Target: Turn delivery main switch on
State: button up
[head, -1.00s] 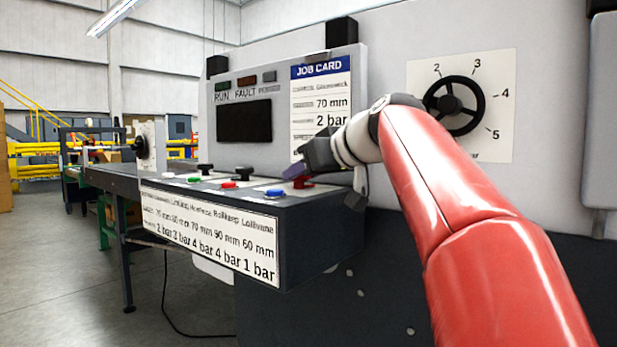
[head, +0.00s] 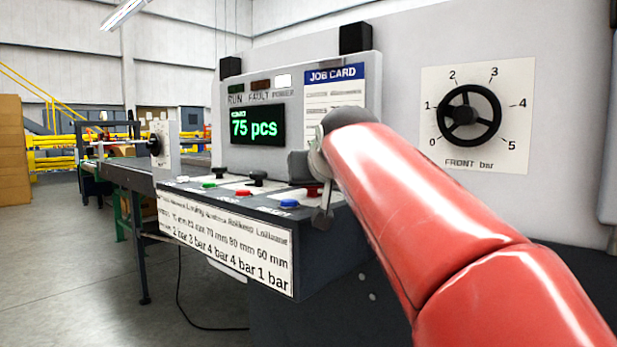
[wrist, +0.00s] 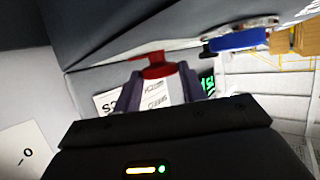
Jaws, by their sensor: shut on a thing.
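The red switch (head: 314,191) stands at the right end of the control desk, partly hidden by my wrist in the head view. In the wrist view the red switch (wrist: 153,67) sits between the two fingers of my gripper (wrist: 158,78), which is shut on it. In the head view my gripper (head: 299,164) is mostly hidden behind my arm. The display (head: 252,126) is lit and reads "75 pcs" in green. The lamp at the right of the lamp row (head: 283,81) glows white.
Blue (head: 289,204), red (head: 243,193) and green (head: 208,185) buttons and black switches (head: 256,178) share the desk. A job card (head: 333,85) hangs beside the display. A black handwheel on a pressure dial (head: 469,112) is on the right panel. Open floor lies left.

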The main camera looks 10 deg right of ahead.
jog(key=o, duration=0.9)
jog(key=shift+o, duration=0.2)
jog(key=v, duration=0.7)
jog(key=shift+s+a+r, duration=0.1)
jog(key=shift+s+r, duration=0.1)
jog(key=shift+s, duration=0.15)
